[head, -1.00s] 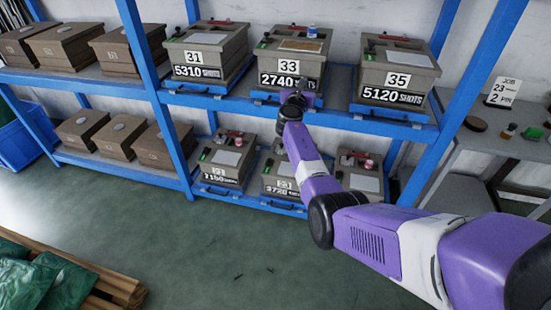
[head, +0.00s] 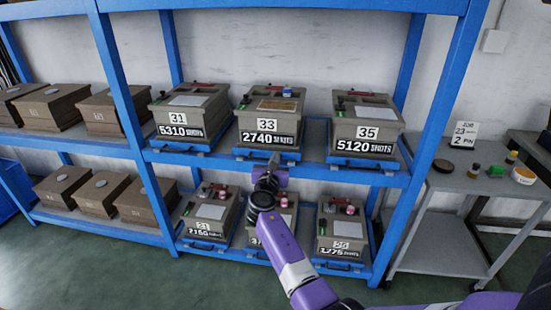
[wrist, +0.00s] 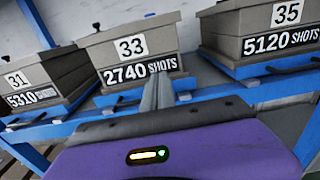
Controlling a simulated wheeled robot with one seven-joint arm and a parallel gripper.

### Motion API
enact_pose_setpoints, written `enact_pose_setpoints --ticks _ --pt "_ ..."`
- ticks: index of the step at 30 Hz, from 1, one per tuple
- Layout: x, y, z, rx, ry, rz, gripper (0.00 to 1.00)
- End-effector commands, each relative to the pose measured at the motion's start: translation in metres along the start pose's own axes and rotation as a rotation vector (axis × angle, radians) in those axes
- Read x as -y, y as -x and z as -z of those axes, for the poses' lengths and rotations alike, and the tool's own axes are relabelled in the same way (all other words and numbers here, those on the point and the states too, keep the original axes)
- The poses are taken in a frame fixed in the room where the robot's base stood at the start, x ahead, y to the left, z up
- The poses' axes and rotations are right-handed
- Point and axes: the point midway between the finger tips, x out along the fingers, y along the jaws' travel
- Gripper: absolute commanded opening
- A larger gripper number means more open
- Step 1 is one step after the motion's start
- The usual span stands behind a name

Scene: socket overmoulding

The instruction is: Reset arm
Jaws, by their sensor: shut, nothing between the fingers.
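My gripper (head: 272,163) is at the end of my purple arm, in front of the blue rack near the upper shelf's front edge. Its fingers are together and empty. They point at the front of the box numbered 33 (head: 267,130), labelled 2740 shots. In the wrist view the closed fingers (wrist: 157,92) overlap the lower edge of box 33 (wrist: 130,47); whether they touch it I cannot tell. Box 31 (head: 190,113), labelled 5310 shots, stands to the left. Box 35 (head: 367,127), labelled 5120 shots, stands to the right.
The blue rack (head: 433,110) has a lower shelf with more boxes, including one (head: 338,232) at its right. Brown boxes (head: 50,106) fill the left bay. A grey side table (head: 450,178) with small jars and a job card (head: 463,134) stands at the right. Green floor (head: 110,270) is clear in front.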

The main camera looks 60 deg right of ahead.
Motion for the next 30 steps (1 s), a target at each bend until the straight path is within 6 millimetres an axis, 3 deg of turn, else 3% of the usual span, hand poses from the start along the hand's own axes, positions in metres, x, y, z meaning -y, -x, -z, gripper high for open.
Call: enact_pose_setpoints --ticks 5,16,19,23,26,30 --pt "0.000 0.010 0.000 0.000 0.000 0.000 0.00" --pt "-0.003 0.010 0.000 0.001 -0.079 -0.013 0.00" --pt "-0.014 0.010 -0.003 -0.010 -0.239 -0.057 0.00" --pt "-0.031 0.017 -0.021 -0.028 -0.539 -0.145 0.00" --pt "-0.041 0.037 -0.018 -0.077 -0.766 -0.220 0.00" --pt "-0.054 0.085 -0.002 -0.198 -1.089 -0.330 0.00"
